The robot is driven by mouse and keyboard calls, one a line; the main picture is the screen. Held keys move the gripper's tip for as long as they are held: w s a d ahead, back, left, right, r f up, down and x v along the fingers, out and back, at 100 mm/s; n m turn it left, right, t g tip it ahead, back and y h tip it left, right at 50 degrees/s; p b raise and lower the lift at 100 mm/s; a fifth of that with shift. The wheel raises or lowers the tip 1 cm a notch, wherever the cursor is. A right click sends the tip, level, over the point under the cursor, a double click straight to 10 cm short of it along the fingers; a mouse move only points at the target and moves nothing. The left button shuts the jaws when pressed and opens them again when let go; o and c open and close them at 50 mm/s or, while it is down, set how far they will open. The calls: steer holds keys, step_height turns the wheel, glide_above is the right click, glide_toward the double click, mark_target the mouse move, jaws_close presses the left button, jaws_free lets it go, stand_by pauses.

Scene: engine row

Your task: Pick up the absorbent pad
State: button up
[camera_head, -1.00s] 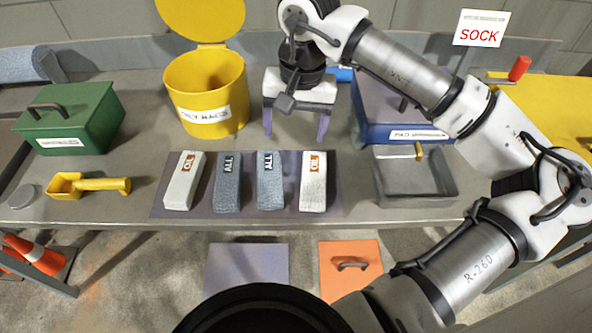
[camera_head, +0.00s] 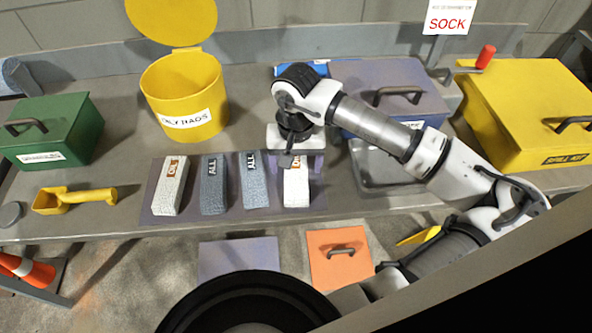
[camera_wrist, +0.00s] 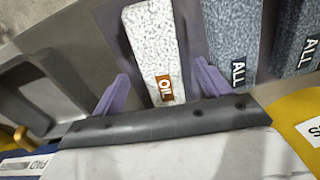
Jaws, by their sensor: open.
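Several block-shaped absorbent pads lie in a row on a purple-grey mat (camera_head: 232,214). From the left they are a white OIL pad (camera_head: 170,186), a grey ALL pad (camera_head: 213,186), another grey ALL pad (camera_head: 254,182) and a white OIL pad (camera_head: 296,190). My gripper (camera_head: 294,168) is over the labelled end of the rightmost OIL pad, partly hiding it. In the wrist view, my open purple fingers (camera_wrist: 161,72) stand either side of this OIL pad (camera_wrist: 154,42), with gaps. The grey ALL pads (camera_wrist: 232,32) lie to the right there.
Behind the pads stands an open yellow bin (camera_head: 186,95). A grey tray (camera_head: 385,170) and a blue box (camera_head: 400,95) are at the right, beyond them a yellow case (camera_head: 525,115). A yellow scoop (camera_head: 75,198) and green box (camera_head: 50,130) are at the left.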

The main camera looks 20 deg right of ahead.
steer(key=shift+f, duration=1.15)
steer(key=c, duration=1.1)
